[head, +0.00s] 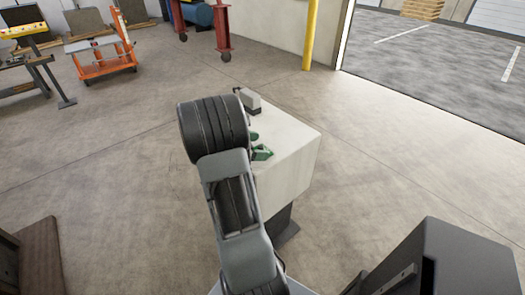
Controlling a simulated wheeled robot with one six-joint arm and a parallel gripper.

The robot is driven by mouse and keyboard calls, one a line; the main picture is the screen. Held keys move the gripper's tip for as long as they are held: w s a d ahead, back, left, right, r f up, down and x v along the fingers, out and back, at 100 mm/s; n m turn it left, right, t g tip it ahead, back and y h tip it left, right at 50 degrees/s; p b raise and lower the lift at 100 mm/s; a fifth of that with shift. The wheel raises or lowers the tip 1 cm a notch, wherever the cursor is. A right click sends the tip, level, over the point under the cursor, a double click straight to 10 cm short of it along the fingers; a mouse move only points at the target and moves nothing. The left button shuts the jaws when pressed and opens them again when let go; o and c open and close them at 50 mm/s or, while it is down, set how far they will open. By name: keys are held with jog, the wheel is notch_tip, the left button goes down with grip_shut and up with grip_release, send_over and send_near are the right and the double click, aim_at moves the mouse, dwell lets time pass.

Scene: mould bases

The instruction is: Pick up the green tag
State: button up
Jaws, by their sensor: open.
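Two small green shapes lie on the pale top of a block-like table (295,150), just right of my arm in the head view. The nearer green piece (262,153) is angular, and the farther green piece (253,135) is smaller and partly covered by my arm. I cannot tell which of them is the green tag, or whether they are joined. My arm crosses the left part of the table and hides it.
A small grey block with dark parts (251,103) is at the table's far end. An orange cart (100,58), red stands (222,30) and a yellow post (310,35) are farther back. A dark box-like thing (450,260) is at lower right. Floor right of the table is clear.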

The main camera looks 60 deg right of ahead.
jog(key=shift+s+d+f, duration=0.25)
jog(key=shift+s+d, duration=0.15)
jog(key=shift+c, duration=0.2)
jog(key=c, duration=0.8)
